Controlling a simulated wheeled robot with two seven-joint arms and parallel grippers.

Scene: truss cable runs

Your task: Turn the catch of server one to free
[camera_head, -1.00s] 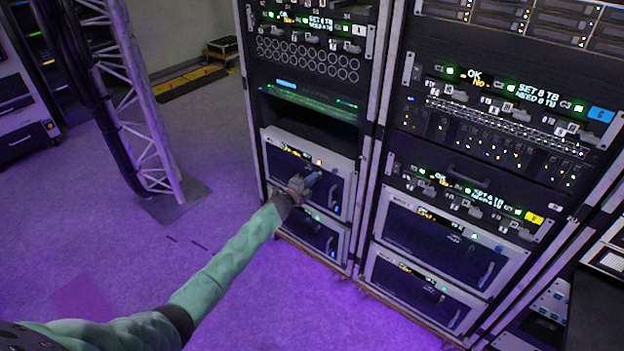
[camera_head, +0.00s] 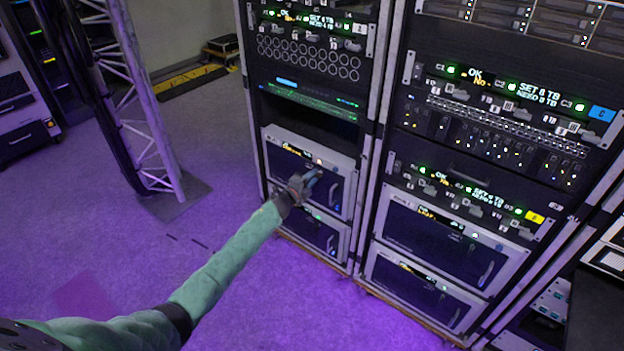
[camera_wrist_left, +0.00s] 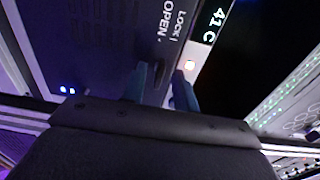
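My left gripper (camera_head: 309,179) is at the front of the upper silver-framed server (camera_head: 338,160) in the left rack. The wrist view shows its two blue-grey fingers (camera_wrist_left: 160,88) apart, with a small dark catch (camera_wrist_left: 159,74) between them. I cannot tell whether they touch it. The words LOCK and OPEN (camera_wrist_left: 173,27) are printed beside the catch, next to a display reading 41 C (camera_wrist_left: 213,22). The catch's exact angle is unclear. The gripper hides part of the server front in the head view. My right gripper is not in view.
Another server (camera_head: 322,234) sits directly below. The right rack holds two similar servers (camera_head: 497,262) and patch panels with cables (camera_head: 480,95). A truss tower (camera_head: 150,130) with dark cables stands left.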

